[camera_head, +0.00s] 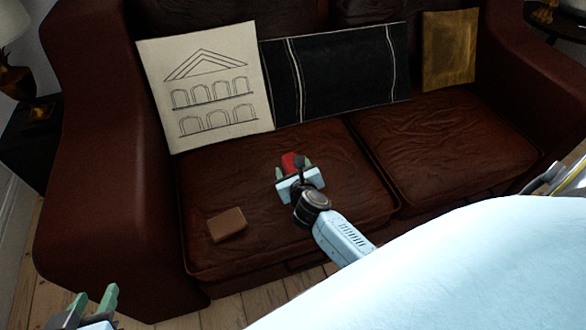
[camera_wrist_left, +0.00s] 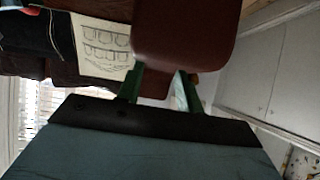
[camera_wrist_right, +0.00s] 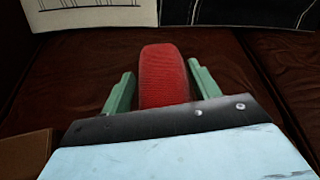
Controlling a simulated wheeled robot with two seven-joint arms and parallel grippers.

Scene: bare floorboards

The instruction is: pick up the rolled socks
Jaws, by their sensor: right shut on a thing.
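The rolled socks look like a red ribbed roll (camera_head: 290,163) on the left seat cushion of the sofa. In the right wrist view the red roll (camera_wrist_right: 163,77) stands between the green fingers of my right gripper (camera_wrist_right: 160,95), which is shut on it. My right gripper (camera_head: 293,171) also shows in the head view, low over the cushion. The roll's lower part is hidden by the gripper body. My left gripper (camera_head: 97,300) is at the lower left in front of the sofa, with its fingers apart and empty. The left wrist view also shows its fingers (camera_wrist_left: 160,90) apart.
A brown leather sofa (camera_head: 105,190) fills the view. A small brown box-like block (camera_head: 227,225) lies left of my right gripper. A white cushion with a building drawing (camera_head: 205,85), a black cushion (camera_head: 345,75) and a gold cushion (camera_head: 450,48) lean on the backrest. The right seat is clear.

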